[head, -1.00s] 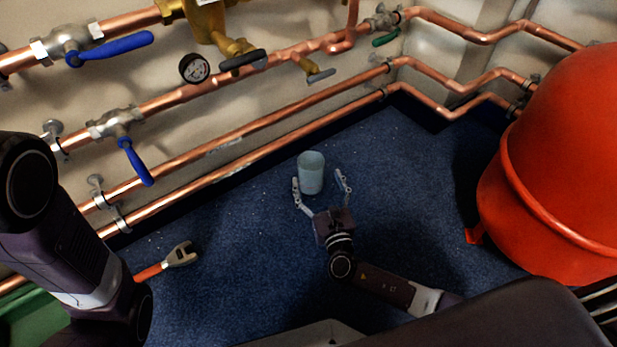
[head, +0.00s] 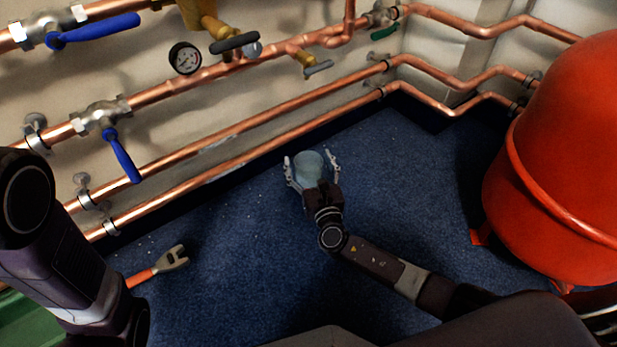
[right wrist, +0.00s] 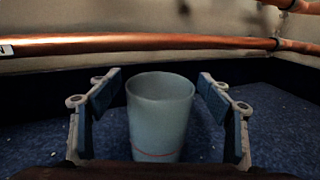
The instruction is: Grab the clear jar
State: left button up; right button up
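The clear jar (head: 308,164) is a pale, bluish, see-through cup standing upright on the blue floor near the wall pipes. My right gripper (head: 313,162) is open, with one finger on each side of the jar. In the right wrist view the jar (right wrist: 160,115) stands between the two open fingers (right wrist: 158,92), with a gap showing on both sides. The jar's lower part is partly hidden by my gripper in the head view. My left arm comes in at the left of the head view, but its gripper is not seen.
Copper pipes (head: 240,152) with blue-handled valves (head: 122,155) run along the wall behind the jar. A large red tank (head: 565,170) stands at the right. A wrench with an orange handle (head: 158,266) lies on the floor at the left. The blue floor (head: 240,250) between is clear.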

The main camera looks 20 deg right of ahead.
jog(key=c, duration=1.7)
grip_shut()
jog(key=shift+r, duration=0.15)
